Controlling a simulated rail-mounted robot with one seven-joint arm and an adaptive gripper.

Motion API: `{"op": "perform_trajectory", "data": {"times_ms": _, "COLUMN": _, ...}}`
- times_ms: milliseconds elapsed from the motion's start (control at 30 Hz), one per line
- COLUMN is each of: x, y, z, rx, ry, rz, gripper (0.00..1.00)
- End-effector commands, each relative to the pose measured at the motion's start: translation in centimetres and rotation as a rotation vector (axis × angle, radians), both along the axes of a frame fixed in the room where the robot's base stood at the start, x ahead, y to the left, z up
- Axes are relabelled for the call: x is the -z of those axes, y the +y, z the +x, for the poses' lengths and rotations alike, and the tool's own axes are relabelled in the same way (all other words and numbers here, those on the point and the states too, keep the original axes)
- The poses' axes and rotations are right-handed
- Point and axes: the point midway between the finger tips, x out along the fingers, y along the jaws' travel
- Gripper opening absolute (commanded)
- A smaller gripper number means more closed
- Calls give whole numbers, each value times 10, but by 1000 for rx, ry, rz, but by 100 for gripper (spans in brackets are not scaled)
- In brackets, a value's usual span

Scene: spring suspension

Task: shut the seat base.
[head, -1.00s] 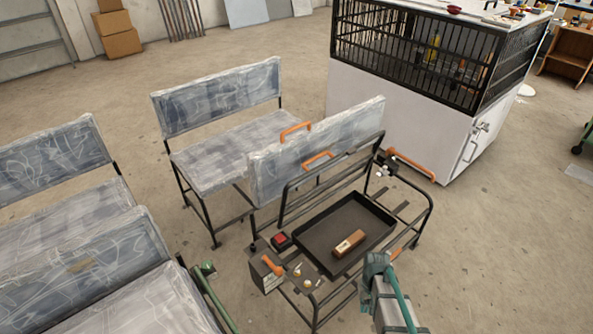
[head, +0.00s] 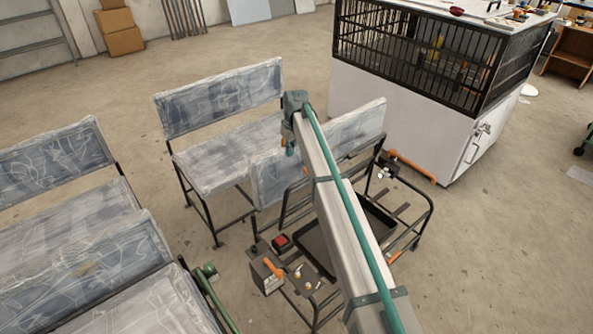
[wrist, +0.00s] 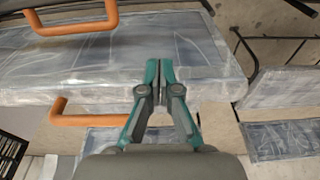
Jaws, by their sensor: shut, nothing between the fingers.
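The seat base (head: 268,182), a plastic-wrapped grey panel, stands raised, nearly upright, at the back of a black metal frame in the head view. My arm crosses in front of its middle. In the wrist view the panel (wrist: 75,65) spans the left and centre, with orange handles (wrist: 75,27) on either side of it. My gripper (wrist: 160,65) is shut and empty, its tips over the panel near its right end. In the head view my gripper (head: 290,147) is at the panel's upper edge; contact cannot be told.
A black tray (head: 312,245) lies in the frame below, partly hidden by my arm. A control box (head: 268,275) with an orange lever is at the front left. Wrapped benches (head: 215,155) stand left and behind. A caged white cabinet (head: 400,120) stands back right.

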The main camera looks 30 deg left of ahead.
Motion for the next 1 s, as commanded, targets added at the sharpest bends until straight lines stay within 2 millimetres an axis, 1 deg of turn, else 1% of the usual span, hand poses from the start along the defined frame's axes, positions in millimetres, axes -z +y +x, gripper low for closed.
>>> {"op": "perform_trajectory", "data": {"times_ms": 133, "x": 10, "y": 0, "z": -1, "rx": -12, "ry": 0, "rz": -2, "gripper": 0}}
{"op": "perform_trajectory", "data": {"times_ms": 267, "x": 27, "y": 3, "z": 0, "rx": -11, "ry": 0, "rz": -2, "gripper": 0}}
{"op": "perform_trajectory", "data": {"times_ms": 600, "x": 91, "y": 13, "z": 3, "rx": -9, "ry": 0, "rz": -3, "gripper": 0}}
{"op": "perform_trajectory", "data": {"times_ms": 667, "x": 101, "y": 13, "z": 3, "rx": -9, "ry": 0, "rz": -3, "gripper": 0}}
{"op": "perform_trajectory", "data": {"times_ms": 700, "x": 100, "y": 2, "z": -1, "rx": -8, "ry": -1, "rz": -2, "gripper": 0}}
{"op": "perform_trajectory", "data": {"times_ms": 800, "x": 106, "y": -9, "z": -5, "rx": -9, "ry": -1, "rz": -1, "gripper": 0}}
{"op": "perform_trajectory", "data": {"times_ms": 1000, "x": 113, "y": -21, "z": -8, "rx": -9, "ry": -1, "rz": -1, "gripper": 0}}
